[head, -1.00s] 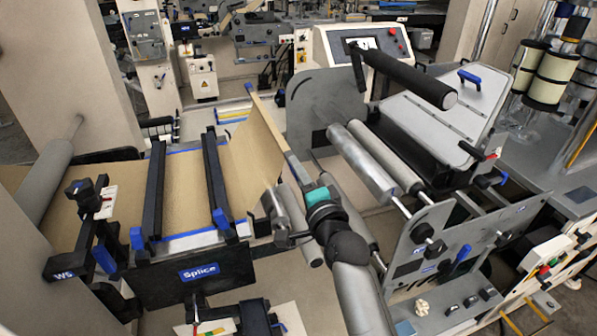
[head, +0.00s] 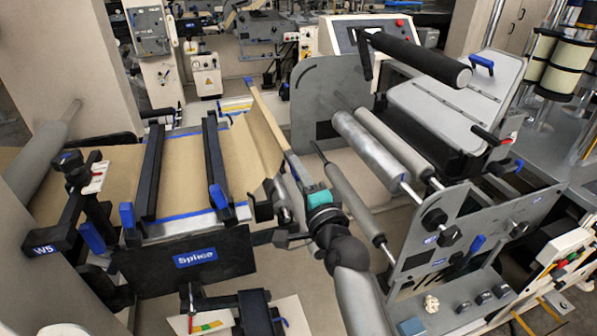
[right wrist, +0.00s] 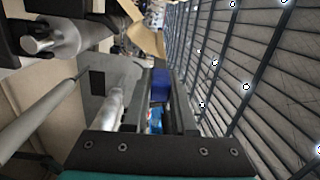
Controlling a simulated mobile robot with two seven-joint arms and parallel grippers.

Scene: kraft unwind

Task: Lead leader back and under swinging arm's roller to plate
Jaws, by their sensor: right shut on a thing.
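The tan kraft leader (head: 250,145) runs from the splice table on the left and slopes off its right side to a thin bar (head: 267,112) with blue ends. My right gripper (head: 284,196) is shut on the near end of this bar. In the right wrist view, a blue piece (right wrist: 160,85) sits between the fingers, with tan paper (right wrist: 147,42) beyond. A grey roller (head: 350,198) on a thin shaft lies just right of the gripper, apart from the leader. I cannot tell whether it is the swinging arm's roller. My left gripper is out of view.
The black plate marked Splice (head: 190,262) fronts the table. Two blue-ended black bars (head: 215,165) cross the paper. On the right, side plates (head: 430,240) carry silver rollers (head: 365,150); a black roller (head: 420,60) sticks out above. Floor shows between both units.

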